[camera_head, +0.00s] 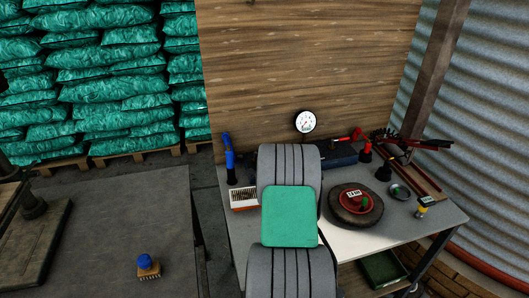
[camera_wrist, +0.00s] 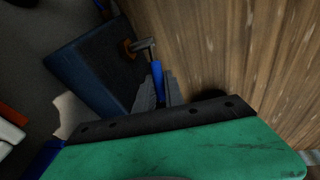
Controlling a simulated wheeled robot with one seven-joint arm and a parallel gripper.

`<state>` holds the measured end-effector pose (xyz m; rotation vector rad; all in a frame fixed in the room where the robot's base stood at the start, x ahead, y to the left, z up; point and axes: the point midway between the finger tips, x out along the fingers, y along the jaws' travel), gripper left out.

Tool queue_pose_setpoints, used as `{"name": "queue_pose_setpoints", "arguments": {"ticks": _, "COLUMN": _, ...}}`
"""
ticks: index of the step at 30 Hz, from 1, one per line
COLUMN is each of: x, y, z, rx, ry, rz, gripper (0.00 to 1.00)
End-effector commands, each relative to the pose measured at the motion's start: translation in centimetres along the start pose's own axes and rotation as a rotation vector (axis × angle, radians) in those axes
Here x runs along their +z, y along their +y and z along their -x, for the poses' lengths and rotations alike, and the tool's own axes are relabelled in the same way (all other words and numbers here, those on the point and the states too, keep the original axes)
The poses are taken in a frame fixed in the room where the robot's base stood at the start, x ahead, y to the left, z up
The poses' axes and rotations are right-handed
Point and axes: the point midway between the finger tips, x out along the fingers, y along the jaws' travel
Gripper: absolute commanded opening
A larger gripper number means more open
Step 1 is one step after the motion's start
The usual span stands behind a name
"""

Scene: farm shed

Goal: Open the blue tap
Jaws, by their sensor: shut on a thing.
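The blue tap's handle (camera_wrist: 157,76) is upright in the middle of the wrist view, below a metal fitting with a brass-coloured end (camera_wrist: 136,46). My gripper (camera_wrist: 158,94) has its two grey fingers closed around the lower part of this blue handle, one on each side. In the head view my own arm covers the gripper and the blue tap. A red lever (camera_head: 350,135) shows to the right of my arm, near the wooden wall.
The wooden wall (camera_head: 300,55) with a round gauge (camera_head: 305,122) stands behind the workbench (camera_head: 440,218). A dark blue box (camera_wrist: 88,72) lies left of the tap in the wrist view. A stone disc (camera_head: 350,211) and tools crowd the bench's right. A brush (camera_head: 148,267) lies on the left table.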

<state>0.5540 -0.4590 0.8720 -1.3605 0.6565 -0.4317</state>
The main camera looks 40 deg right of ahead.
Motion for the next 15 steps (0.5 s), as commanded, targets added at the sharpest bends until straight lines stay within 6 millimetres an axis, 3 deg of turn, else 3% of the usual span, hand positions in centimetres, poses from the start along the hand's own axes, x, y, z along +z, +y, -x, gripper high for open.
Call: {"name": "queue_pose_setpoints", "arguments": {"ticks": 15, "x": 0.34, "y": 0.09, "z": 0.36, "rx": -0.006, "ry": 0.076, "rz": -0.012, "gripper": 0.00}}
